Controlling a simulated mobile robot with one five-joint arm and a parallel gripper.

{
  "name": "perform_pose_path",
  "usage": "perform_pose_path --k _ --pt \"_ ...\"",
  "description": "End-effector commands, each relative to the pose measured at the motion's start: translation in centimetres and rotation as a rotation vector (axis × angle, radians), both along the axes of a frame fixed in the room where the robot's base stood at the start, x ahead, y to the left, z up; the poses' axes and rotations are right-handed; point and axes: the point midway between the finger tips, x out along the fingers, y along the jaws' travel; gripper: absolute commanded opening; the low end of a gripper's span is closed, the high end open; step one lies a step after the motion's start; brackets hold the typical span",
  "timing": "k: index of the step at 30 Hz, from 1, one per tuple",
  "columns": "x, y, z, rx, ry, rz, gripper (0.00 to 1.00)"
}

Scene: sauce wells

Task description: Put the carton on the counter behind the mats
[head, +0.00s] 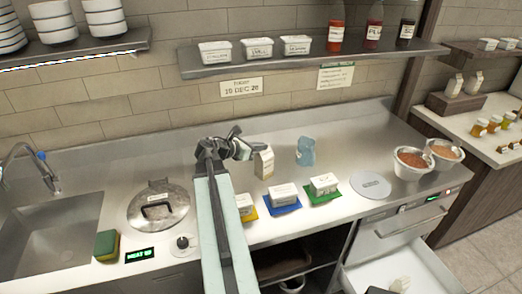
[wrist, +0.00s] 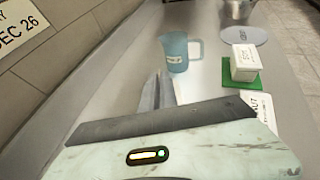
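A small cream carton (head: 264,162) stands upright on the steel counter (head: 345,150), behind the row of mats, left of a blue jug (head: 305,152). The mats are yellow (head: 249,217), blue (head: 273,212) and green (head: 330,197), each with a white tub. I cannot tell the finger opening.
A pot lid (head: 158,206) and a sink (head: 45,235) are at the left. A round grey disc (head: 370,185) and two bowls of red food (head: 412,163) are at the right. A shelf (head: 310,59) hangs above. The back counter right of the jug is clear.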

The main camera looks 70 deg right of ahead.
Motion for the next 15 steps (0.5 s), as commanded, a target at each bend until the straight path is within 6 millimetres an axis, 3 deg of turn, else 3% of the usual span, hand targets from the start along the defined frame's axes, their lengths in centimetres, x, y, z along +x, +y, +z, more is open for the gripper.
perform_pose_path --k 5,8,15 --pt "-0.03 -0.03 -0.14 -0.001 0.002 0.000 0.00" --pt "-0.03 -0.01 -0.07 0.000 0.000 0.000 0.25" --pt "-0.05 -0.03 -0.06 0.000 0.000 -0.001 0.25"
